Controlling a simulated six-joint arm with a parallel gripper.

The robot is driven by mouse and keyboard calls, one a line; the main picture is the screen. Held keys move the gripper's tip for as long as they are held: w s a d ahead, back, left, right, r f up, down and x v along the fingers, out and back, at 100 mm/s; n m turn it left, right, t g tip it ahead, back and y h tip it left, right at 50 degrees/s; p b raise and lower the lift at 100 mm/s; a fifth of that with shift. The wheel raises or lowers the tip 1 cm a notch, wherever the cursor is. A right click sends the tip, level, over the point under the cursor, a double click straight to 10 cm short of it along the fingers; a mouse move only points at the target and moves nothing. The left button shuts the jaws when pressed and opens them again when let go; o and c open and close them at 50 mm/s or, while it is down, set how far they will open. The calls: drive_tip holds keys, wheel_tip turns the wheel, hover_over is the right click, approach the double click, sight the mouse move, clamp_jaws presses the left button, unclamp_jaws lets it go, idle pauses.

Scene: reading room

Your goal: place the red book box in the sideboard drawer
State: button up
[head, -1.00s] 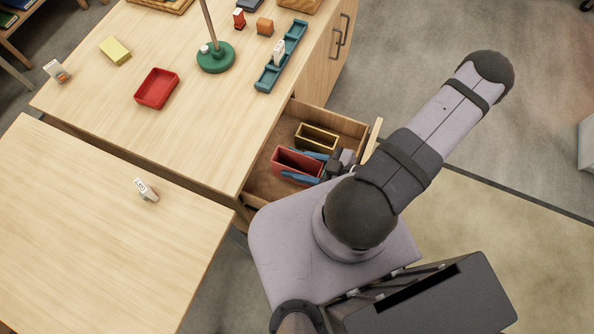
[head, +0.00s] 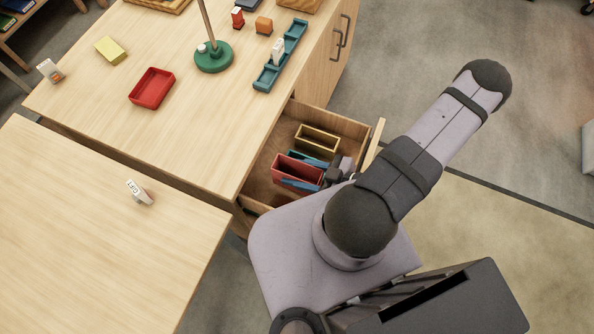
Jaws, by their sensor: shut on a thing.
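The red book box (head: 291,172) is an open-topped box inside the outline of the open sideboard drawer (head: 264,187), in its near part. My gripper (head: 308,172) has blue fingers, one along each side of the red box, and is shut on it. My arm reaches in from the right. I cannot tell whether the box's underside touches the drawer floor, which is hidden beneath it.
The sideboard top (head: 200,120) holds a red tray (head: 152,88), a yellow block (head: 111,50), a green-based stand (head: 214,57) and a teal rack (head: 280,58). A table (head: 90,240) at the lower left bears a small white tag (head: 139,192). The drawer's left part is bare.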

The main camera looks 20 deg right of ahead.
drive_tip(key=shift+f, duration=0.5)
drive_tip(key=o, duration=1.1)
drive_tip(key=shift+r, duration=0.2)
drive_tip(key=shift+r+p, duration=0.4)
drive_tip(key=shift+r, duration=0.3)
drive_tip(key=shift+s+d+f+b, duration=0.15)
drive_tip(key=shift+s+d+b, duration=0.05)
drive_tip(key=shift+d+b, duration=0.1)
drive_tip(key=v, duration=1.1)
drive_tip(key=shift+s+b, duration=0.15)
drive_tip(key=shift+b, duration=0.25)
